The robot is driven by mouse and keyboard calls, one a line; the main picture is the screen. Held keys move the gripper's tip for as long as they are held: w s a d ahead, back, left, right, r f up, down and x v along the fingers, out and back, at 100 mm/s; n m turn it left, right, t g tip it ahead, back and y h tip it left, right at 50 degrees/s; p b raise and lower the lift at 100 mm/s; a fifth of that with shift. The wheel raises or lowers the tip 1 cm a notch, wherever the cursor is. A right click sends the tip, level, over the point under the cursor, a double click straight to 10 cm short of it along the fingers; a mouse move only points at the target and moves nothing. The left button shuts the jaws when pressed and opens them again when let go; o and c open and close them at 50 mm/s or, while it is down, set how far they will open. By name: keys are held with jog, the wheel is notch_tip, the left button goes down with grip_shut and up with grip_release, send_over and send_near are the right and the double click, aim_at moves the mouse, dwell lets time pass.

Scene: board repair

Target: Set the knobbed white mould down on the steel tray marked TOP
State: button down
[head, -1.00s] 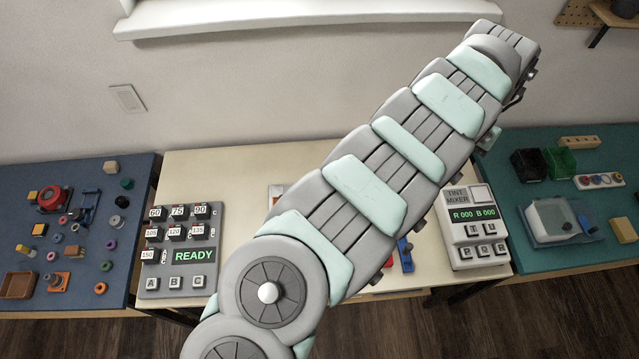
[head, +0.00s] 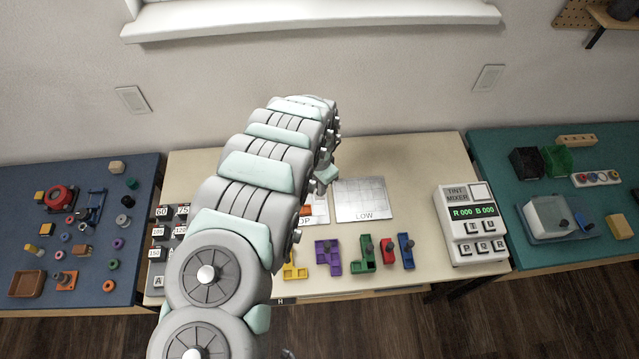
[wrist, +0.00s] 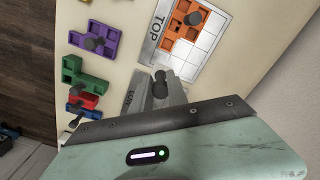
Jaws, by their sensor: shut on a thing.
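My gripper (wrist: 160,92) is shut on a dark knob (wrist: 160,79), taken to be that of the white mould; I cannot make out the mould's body. The steel tray marked TOP (wrist: 150,53) lies ahead of the gripper in the wrist view, with a white grid on it. An orange piece with a dark knob (wrist: 178,27) sits on that grid. In the head view the TOP tray (head: 317,219) is partly hidden behind my arm, and the gripper is mostly hidden there too.
The steel tray marked LOW (head: 365,201) lies right of TOP. Yellow (head: 295,271), purple (head: 328,262), green (head: 359,266), red (head: 380,257) and blue (head: 401,254) pieces line the table front. A tint mixer (head: 469,228) stands right. Left is a button panel (head: 159,261).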

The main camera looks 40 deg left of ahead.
jog(key=shift+f+b, duration=3.35)
jog(key=shift+f, duration=1)
jog(key=shift+f, duration=0.45)
jog(key=c, duration=1.2)
grip_release()
jog(key=shift+r, duration=0.1)
notch_tip(320, 180, up, 11)
jog(key=shift+f, duration=0.15)
